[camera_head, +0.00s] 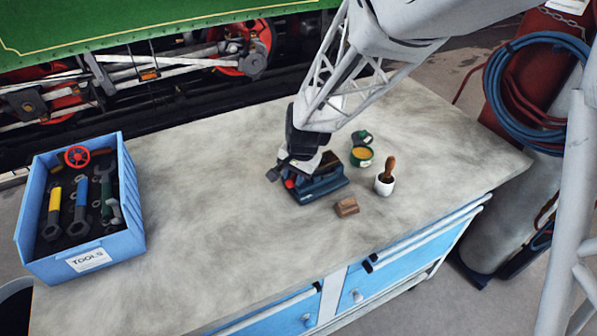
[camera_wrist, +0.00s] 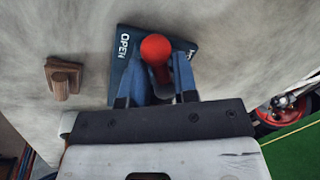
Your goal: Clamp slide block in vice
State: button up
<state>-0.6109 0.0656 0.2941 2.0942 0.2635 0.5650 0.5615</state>
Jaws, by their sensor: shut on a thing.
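The blue vice (camera_head: 322,186) stands on the bench, right of the middle. Its red-knobbed handle (camera_head: 290,183) is at its left end. In the wrist view the red knob (camera_wrist: 155,49) shows above the blue vice base (camera_wrist: 125,72), which is lettered OPEN. My gripper (camera_head: 289,174) is shut on this handle; the wrist view shows its fingers (camera_wrist: 156,88) either side of the knob's stem. A brown block (camera_head: 346,207) lies on the bench in front of the vice, also seen in the wrist view (camera_wrist: 63,78). Something brown (camera_head: 329,160) shows at the vice's top, mostly hidden by my wrist; I cannot tell what.
A blue tool crate (camera_head: 130,240) stands at the left. The bench (camera_head: 210,200) between crate and vice is clear.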

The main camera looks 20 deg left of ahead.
jog(key=m, duration=0.2)
jog(key=a+m, duration=0.1)
jog(key=m, duration=0.1)
jog(key=shift+w+a+m+t, duration=0.2)
jog(key=shift+m+t, duration=0.1)
jog(key=shift+t, duration=0.1)
jog(key=m, duration=0.3)
jog(key=shift+w+a+m+h, duration=0.25)
jog(key=shift+a+m+h, duration=0.05)
jog(key=shift+a+h, duration=0.1)
jog(key=m, duration=0.2)
jog(key=w+m, duration=0.1)
jog(key=shift+a+m+t+h, duration=0.3)
jog(key=shift+t, duration=0.1)
jog(key=shift+w+a+m+h, duration=0.1)
jog(key=shift+w+m+h, duration=0.15)
jog(key=shift+m, duration=0.75)
jog(key=shift+w+a+m+h, duration=0.15)
jog(key=shift+w+m, duration=0.1)
jog(key=shift+m, duration=0.75)
jog(key=o, duration=0.7)
jog(key=shift+d, duration=0.1)
jog(key=shift+r, duration=0.1)
jog(key=shift+s+r, duration=0.25)
jog(key=shift+r, duration=1)
jog(key=shift+s+r, duration=0.25)
jog(key=shift+r, duration=1.05)
jog(key=shift+s+r, duration=0.25)
jog(key=shift+r, duration=1)
